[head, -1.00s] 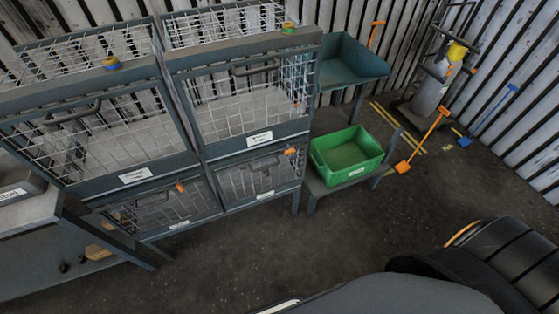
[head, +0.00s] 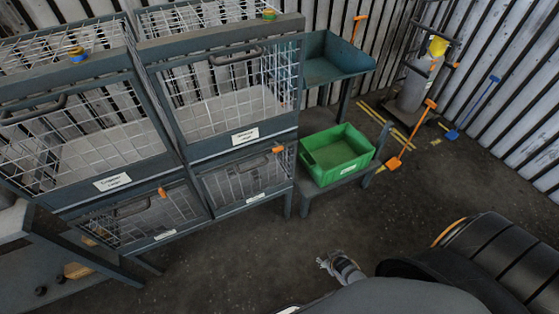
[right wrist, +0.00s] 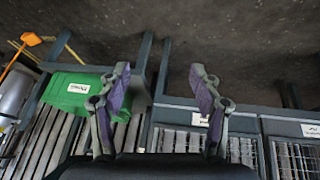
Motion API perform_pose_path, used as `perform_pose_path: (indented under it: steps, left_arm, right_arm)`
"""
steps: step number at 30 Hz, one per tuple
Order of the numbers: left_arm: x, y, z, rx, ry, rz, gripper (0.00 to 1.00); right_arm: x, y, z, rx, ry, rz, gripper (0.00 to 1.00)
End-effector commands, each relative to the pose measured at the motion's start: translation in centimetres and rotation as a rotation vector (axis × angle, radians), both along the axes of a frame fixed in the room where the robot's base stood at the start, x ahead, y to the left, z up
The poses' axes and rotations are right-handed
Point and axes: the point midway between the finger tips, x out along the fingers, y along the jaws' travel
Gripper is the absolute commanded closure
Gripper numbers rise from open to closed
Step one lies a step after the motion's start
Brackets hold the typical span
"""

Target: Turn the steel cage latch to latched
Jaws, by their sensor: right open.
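Wire cages stand in two columns in the head view. The lower left cage (head: 150,217) has an orange latch (head: 162,192) at its top edge. The lower right cage (head: 243,180) has another orange latch (head: 277,149) at its upper right. The cage labels are too small to read, so I cannot tell which is the steel cage or whether its latch is turned. My right gripper (head: 338,264) is low over the floor, right of the cages and apart from them. In the right wrist view it (right wrist: 159,70) is open and empty. My left gripper is not in view.
A green bin (head: 337,153) sits on a low stand right of the cages, with a grey-green tray (head: 338,60) behind. An orange tool (head: 412,137) and a cylinder trolley (head: 413,85) stand at the back right. The floor (head: 245,255) before the cages is clear.

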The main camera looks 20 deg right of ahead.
Motion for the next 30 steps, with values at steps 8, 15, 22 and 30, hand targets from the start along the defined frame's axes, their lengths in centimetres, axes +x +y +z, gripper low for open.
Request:
perform_pose_path:
  steps: [8,15,22,30]
  left_arm:
    - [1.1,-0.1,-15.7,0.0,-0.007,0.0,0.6]
    - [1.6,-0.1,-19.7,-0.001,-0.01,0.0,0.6]
    - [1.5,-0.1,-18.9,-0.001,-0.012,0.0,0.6]
    - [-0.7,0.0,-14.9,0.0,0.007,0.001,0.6]
  right_arm:
    - [24.0,0.1,14.3,0.016,-0.751,0.063,0.36]
    - [26.7,4.2,26.7,0.094,-1.07,0.143,0.36]
    - [26.9,4.7,28.8,0.104,-1.1,0.151,0.36]
    - [30.4,4.7,29.5,0.106,-1.097,0.145,0.36]
